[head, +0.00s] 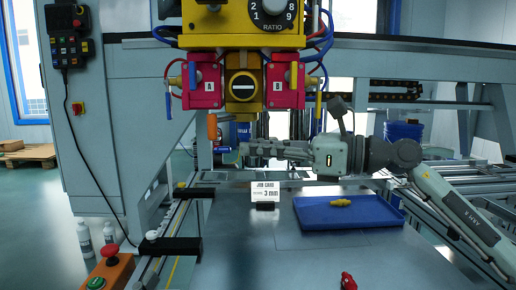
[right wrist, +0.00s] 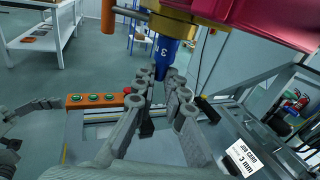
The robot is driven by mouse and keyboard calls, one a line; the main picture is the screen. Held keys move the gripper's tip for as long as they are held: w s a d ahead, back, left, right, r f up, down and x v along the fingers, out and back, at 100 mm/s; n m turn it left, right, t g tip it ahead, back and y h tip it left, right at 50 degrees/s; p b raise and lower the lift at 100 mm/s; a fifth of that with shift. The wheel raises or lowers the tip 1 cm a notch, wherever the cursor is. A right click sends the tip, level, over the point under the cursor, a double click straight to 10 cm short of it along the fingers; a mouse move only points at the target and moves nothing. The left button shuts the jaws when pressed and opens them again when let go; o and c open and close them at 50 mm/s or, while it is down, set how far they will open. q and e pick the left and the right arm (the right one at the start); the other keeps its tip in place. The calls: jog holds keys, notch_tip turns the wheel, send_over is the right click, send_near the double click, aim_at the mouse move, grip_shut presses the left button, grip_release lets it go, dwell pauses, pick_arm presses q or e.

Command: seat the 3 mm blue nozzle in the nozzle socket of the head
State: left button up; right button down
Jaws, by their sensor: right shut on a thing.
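The blue nozzle (right wrist: 165,50), marked with a 3, stands upright under the yellow head (head: 240,25). It also shows in the head view (head: 240,131), just below the head's central socket block (head: 242,90). My right gripper (right wrist: 158,76) is shut on the nozzle's lower part, with its fingers reaching in from the right in the head view (head: 241,150). The nozzle's top meets the underside of the head in the right wrist view; whether it is inside the socket I cannot tell. Grey finger-like parts at the left edge there look like my left gripper (right wrist: 40,107); its fingertips are unclear.
Red blocks A (head: 203,82) and B (head: 284,82) flank the socket. An orange handle (head: 212,127) hangs left of the nozzle. A blue tray (head: 330,217) holds a yellow piece (head: 341,203). A job card (head: 265,192) reads 3 mm. A red piece (head: 348,282) lies in front.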

jog(key=shift+r, duration=0.25)
jog(key=c, duration=1.5)
grip_release()
jog(key=shift+f, duration=0.1)
